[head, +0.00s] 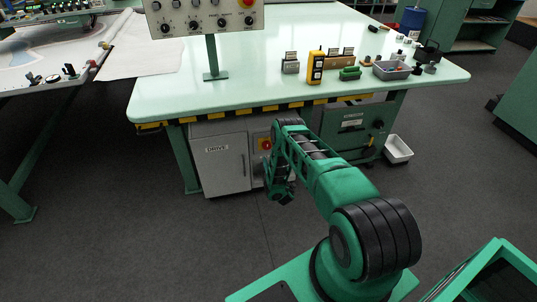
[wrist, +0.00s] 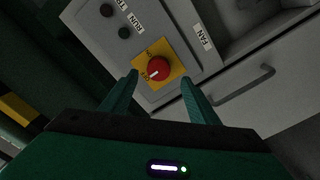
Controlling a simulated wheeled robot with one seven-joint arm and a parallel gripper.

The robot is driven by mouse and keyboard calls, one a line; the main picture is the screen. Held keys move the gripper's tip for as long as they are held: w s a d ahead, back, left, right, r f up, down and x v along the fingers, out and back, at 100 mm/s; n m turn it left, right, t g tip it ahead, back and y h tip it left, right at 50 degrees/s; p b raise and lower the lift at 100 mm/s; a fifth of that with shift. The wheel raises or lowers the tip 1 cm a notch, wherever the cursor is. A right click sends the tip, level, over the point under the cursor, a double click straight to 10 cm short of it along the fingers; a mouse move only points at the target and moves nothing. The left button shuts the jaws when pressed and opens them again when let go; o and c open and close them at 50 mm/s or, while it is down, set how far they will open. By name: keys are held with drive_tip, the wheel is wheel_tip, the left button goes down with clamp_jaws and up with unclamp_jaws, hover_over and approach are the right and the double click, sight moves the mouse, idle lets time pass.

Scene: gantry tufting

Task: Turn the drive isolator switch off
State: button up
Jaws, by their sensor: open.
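The drive isolator switch is a round red knob on a yellow square plate (wrist: 175,73). In the wrist view the red knob (wrist: 158,69) lies just beyond and between my open fingers. My gripper (wrist: 160,80) is empty, with one finger on each side of the knob; I cannot tell whether either touches it. A white mark on the knob points toward the lower-left lettering. In the head view the switch (head: 265,144) shows small on the grey cabinet marked DRIVE (head: 222,163), under the bench. My gripper (head: 281,195) hangs beside it there, its fingers mostly hidden.
The bench top (head: 240,85) overhangs the cabinet, with a yellow and black striped front edge. A green cabinet (head: 350,125) stands to the right, and a white tray (head: 398,149) lies beyond it. In the wrist view a bar handle (wrist: 243,85) is right of the switch. Floor in front is clear.

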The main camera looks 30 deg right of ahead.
drive_tip(key=v, duration=0.4)
drive_tip(key=shift+s+a, duration=0.1)
drive_tip(key=shift+s, duration=0.25)
